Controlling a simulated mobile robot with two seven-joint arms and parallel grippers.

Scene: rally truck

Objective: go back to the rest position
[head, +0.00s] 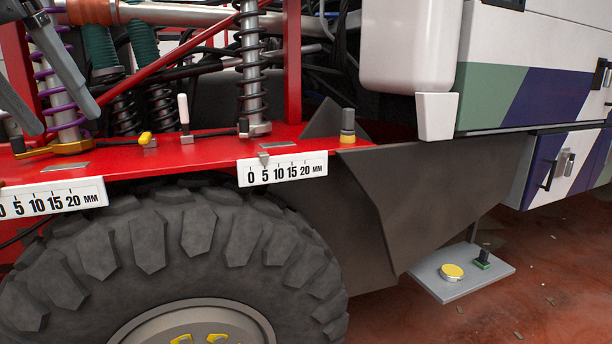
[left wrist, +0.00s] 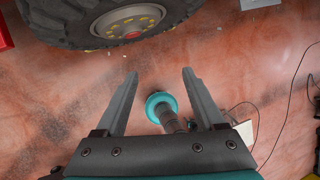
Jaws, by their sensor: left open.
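My left gripper (head: 65,120) shows at the upper left of the head view, in front of the red frame and the purple spring. Its two grey fingers point down and are apart. In the left wrist view my left gripper (left wrist: 159,73) is open, with nothing held between its fingers and the reddish floor beyond them. My right gripper is in neither view.
The truck's red beam (head: 215,150) carries white millimetre scales (head: 283,169) and small levers. Below is a big tyre (head: 165,245). A grey step (head: 440,287) with a yellow button (head: 452,272) sits low right. Open floor (left wrist: 60,110) shows below, with cables at right.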

